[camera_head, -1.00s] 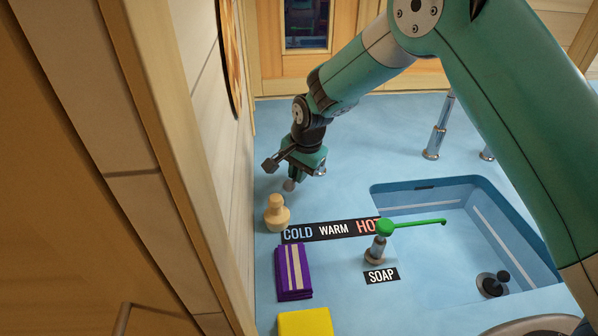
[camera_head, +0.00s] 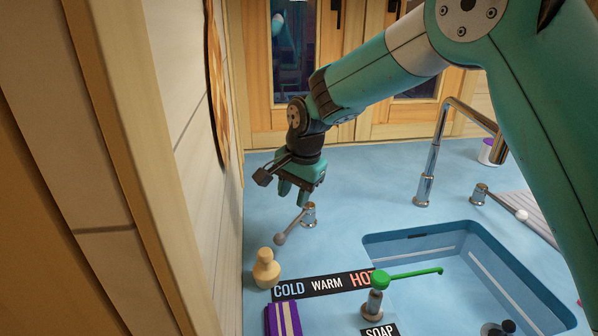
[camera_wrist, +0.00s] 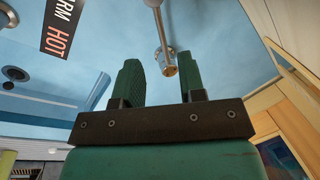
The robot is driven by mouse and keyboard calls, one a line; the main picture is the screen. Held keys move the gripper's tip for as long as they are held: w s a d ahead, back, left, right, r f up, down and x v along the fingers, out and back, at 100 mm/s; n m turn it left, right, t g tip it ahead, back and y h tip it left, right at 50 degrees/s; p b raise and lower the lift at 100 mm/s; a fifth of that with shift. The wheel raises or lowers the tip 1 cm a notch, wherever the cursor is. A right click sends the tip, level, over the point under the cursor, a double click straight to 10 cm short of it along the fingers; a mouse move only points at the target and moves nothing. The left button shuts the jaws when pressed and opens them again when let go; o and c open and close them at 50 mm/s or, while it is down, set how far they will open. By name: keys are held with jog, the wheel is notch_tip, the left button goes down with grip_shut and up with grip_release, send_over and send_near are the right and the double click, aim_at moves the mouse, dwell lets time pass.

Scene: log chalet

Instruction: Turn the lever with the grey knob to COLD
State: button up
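The lever with the grey knob stands on the blue counter. Its chrome post (camera_head: 309,214) has an arm running down-left to the grey knob (camera_head: 279,239), toward the COLD end of the COLD WARM HOT strip (camera_head: 325,284). My gripper (camera_head: 293,196) hangs above and behind the knob, apart from it, with its fingers pointing down. The wrist view shows my gripper (camera_wrist: 160,75) open, its two green fingers spread with nothing held. The lever's post (camera_wrist: 169,63) shows beyond the fingertips there. The knob is cut off at that view's top edge.
A green-topped SOAP lever (camera_head: 378,283) stands in front of the sink (camera_head: 430,241). A tall faucet (camera_head: 430,165) and a white-knobbed lever (camera_head: 497,201) are at the right. A purple packet (camera_head: 284,319) lies in front.

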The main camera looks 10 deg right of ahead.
notch_tip(320, 180, up, 7)
jog(key=s+d, duration=0.1)
jog(key=shift+b, duration=0.35)
jog(key=shift+r, duration=0.1)
jog(key=s+d+n+y, duration=0.1)
jog(key=s+n, duration=0.6)
jog(key=s, duration=0.8)
jog(key=s+d+r+n+g+y, duration=0.1)
jog(key=s+d+n, duration=0.3)
jog(key=s+n, duration=0.4)
jog(key=s, duration=0.7)
jog(key=shift+s+d+r+y, duration=0.15)
jog(key=shift+s+d+y, duration=0.1)
jog(key=shift+s+y, duration=0.05)
